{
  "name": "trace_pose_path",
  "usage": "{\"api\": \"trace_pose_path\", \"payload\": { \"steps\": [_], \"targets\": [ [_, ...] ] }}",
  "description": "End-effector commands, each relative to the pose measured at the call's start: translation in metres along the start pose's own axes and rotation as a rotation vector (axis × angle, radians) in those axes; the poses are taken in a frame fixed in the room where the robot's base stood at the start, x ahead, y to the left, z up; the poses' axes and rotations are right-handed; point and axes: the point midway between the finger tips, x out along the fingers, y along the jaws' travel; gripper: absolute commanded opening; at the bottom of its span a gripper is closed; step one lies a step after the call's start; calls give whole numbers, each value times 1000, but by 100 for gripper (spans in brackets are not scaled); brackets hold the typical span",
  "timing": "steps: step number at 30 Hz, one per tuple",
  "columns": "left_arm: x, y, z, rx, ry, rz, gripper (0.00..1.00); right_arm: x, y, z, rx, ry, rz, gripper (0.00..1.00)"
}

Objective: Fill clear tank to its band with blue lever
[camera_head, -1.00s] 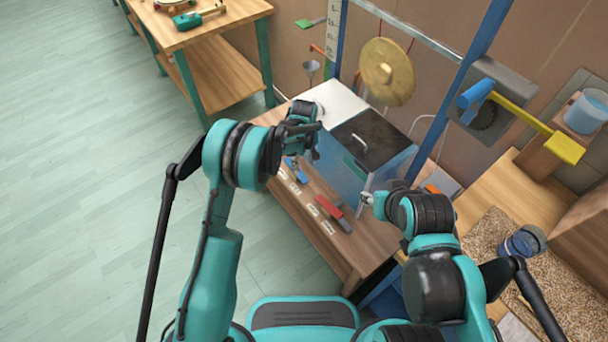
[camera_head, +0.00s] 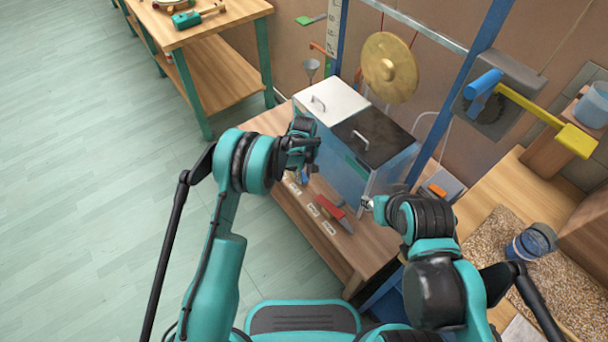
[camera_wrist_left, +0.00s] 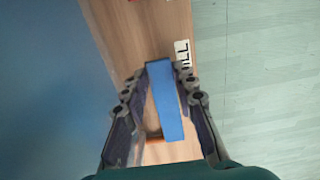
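The blue lever (camera_wrist_left: 166,105) stands between the two fingers of my left gripper (camera_wrist_left: 162,105) in the left wrist view, with gaps visible at both sides. The gripper is open. A partly hidden label ending in "LL" (camera_wrist_left: 183,55) lies beside the lever. In the head view my left gripper (camera_head: 312,147) is over the bench's front edge and mostly hides the lever (camera_head: 304,175). The bluish clear tank (camera_head: 345,182) stands behind it, under a dark lid (camera_head: 375,135). Its band and water level are not clear. My right gripper (camera_head: 367,203) is by the tank's right front; its fingers are too small to read.
A red lever (camera_head: 328,207) and several labels lie along the bench front. A white lid (camera_head: 330,99) is left of the dark one. A gong (camera_head: 388,67) hangs behind. A yellow-handled lever (camera_head: 535,115) is at right. The floor at left is clear.

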Motion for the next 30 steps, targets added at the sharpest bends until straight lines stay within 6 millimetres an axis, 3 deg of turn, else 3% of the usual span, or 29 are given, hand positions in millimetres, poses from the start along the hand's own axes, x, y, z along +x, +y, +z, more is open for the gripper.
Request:
{"api": "trace_pose_path", "payload": {
  "steps": [6, 15, 23, 24, 26, 30],
  "targets": [
    [1, 0, 1, 1, 15, 0, 0, 0, 0, 0, 0, 0, 0, 40],
    [12, 0, 7, 2, 225, 0, 0, 0, 0, 0, 0, 0, 0, 40],
    [13, 0, 6, 0, 232, 0, 0, 0, 0, 0, 0, 0, 0, 40],
    [13, 0, 6, 0, 232, 0, 32, 0, 0, 0, 0, 0, 0, 40],
    [13, 0, 6, 0, 232, 0, 48, 0, 0, 0, 0, 0, 0, 40],
    [13, 0, 6, 0, 231, 0, 48, 0, 0, 0, 0, 0, 0, 40]
  ]
}}
